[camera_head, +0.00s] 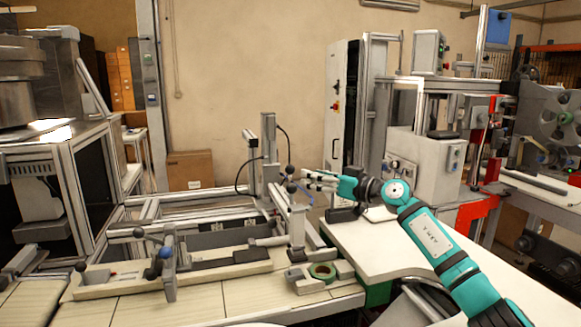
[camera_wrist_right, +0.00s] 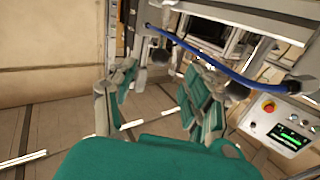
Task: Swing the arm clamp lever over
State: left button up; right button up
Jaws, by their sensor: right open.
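The clamp fixture (camera_head: 297,222) stands near the middle of the head view, with upright posts and levers. Which of these is the arm clamp lever I cannot tell for sure. My right gripper (camera_head: 308,181) reaches in from the right, open and empty, its fingertips close beside these knobs. In the right wrist view the open fingers (camera_wrist_right: 160,95) show with dark ball knobs (camera_wrist_right: 158,57) beyond them; contact is not clear. My left gripper is not in view.
More knobbed levers (camera_head: 165,253) stand to the left. A white table (camera_head: 385,238) lies under my right arm. A blue cable (camera_wrist_right: 205,52) crosses the wrist view near a panel with a red button (camera_wrist_right: 268,105).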

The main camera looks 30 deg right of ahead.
aim_at(294, 171)
jog(key=x, duration=0.8)
jog(key=shift+w+a, duration=0.2)
jog(key=shift+w, duration=0.15)
grip_shut()
